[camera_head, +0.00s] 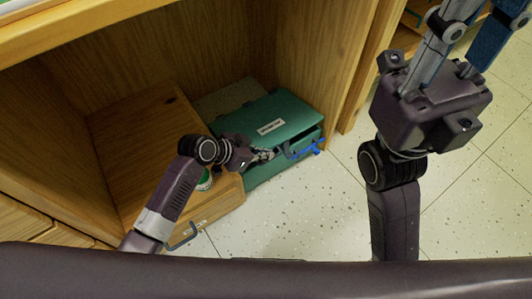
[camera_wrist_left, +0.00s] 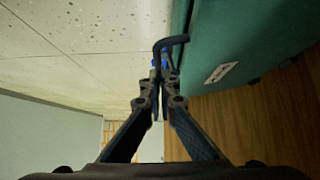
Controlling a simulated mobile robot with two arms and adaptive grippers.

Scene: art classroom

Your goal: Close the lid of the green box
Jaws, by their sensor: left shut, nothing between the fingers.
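The green box (camera_head: 285,107) sits at the floor opening of a wooden cabinet, with a white label on its lid. The lid is down low, with a dark gap under its front right edge. A blue latch or handle (camera_head: 308,149) shows at that edge. My left gripper (camera_head: 265,155) is shut and empty beside the box's front side. In the left wrist view, its shut fingers (camera_wrist_left: 158,88) are close to a dark bent handle (camera_wrist_left: 171,42) on the green box (camera_wrist_left: 262,25); contact is unclear. My right gripper (camera_head: 450,35) is raised at the upper right, its fingertips cut off.
A wooden drawer unit (camera_head: 135,125) stands left of the box, with a dark handle (camera_head: 185,237) on its front. A small green and white round object (camera_head: 204,181) is on it, partly hidden by my left arm. Cabinet walls rise behind. The speckled floor (camera_head: 300,210) in front is clear.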

